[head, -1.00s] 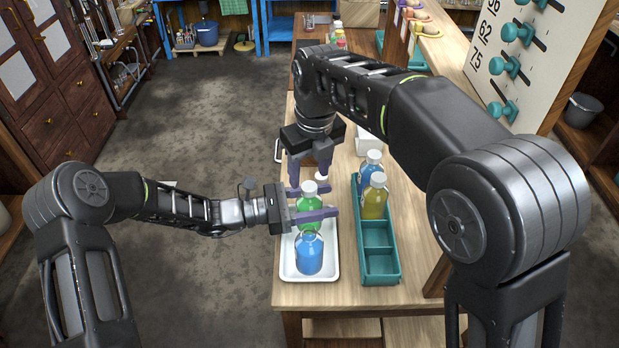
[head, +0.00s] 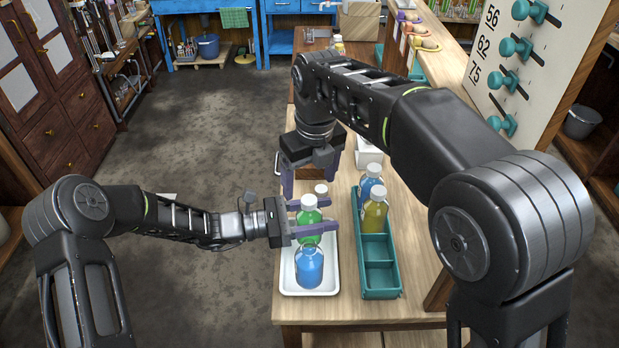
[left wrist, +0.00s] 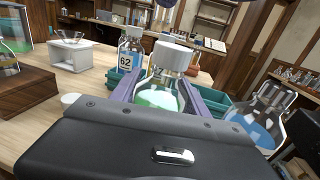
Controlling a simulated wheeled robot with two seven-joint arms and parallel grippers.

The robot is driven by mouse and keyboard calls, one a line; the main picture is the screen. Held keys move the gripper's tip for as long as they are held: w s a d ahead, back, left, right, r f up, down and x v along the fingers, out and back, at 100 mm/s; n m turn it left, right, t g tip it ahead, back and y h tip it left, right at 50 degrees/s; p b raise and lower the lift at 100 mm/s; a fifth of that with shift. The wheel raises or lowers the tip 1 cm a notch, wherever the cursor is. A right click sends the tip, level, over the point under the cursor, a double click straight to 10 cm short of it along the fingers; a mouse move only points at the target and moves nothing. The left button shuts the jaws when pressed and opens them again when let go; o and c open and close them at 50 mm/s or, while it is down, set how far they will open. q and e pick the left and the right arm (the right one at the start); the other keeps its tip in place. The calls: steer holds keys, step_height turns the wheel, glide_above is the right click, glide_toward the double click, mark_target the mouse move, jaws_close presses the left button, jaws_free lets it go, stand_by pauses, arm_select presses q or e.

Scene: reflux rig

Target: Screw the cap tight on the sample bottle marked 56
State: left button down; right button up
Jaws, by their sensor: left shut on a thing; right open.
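The green bottle (head: 308,215) has a white cap (head: 309,201) on its neck and stands upright at the white tray (head: 287,285). My left gripper (head: 314,216) is shut on it from the left, below the cap; the left wrist view shows this capped bottle (left wrist: 160,98) between the fingers. No number shows on it. My right gripper (head: 311,178) is open and empty, pointing down behind the green bottle, apart from its cap. A small loose white cap (head: 321,188) lies behind the bottle. A blue bottle (head: 309,267) without a cap stands in the tray's front.
A teal rack (head: 380,283) to the right holds a blue bottle (head: 371,182) and a yellow bottle (head: 375,214), both capped; its front compartments are empty. The left wrist view shows a bottle marked 62 (left wrist: 126,62). A board (head: 520,60) with numbers and teal knobs stands at the right.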

arm_select(q)
steer(key=shift+c, duration=2.4)
jaws_free()
arm_select(e)
step_height(320, 180, up, 7)
steer(key=shift+s+d+r, duration=0.2)
steer(key=shift+s, duration=0.2)
arm_select(q)
steer(key=shift+a, duration=0.6)
steer(key=a, duration=0.2)
steer(key=s+a+b, duration=0.1)
steer(key=a, duration=0.3)
steer(key=shift+s+a+b, duration=0.25)
steer(key=shift+b, duration=0.1)
arm_select(e)
steer(key=shift+f, duration=0.85)
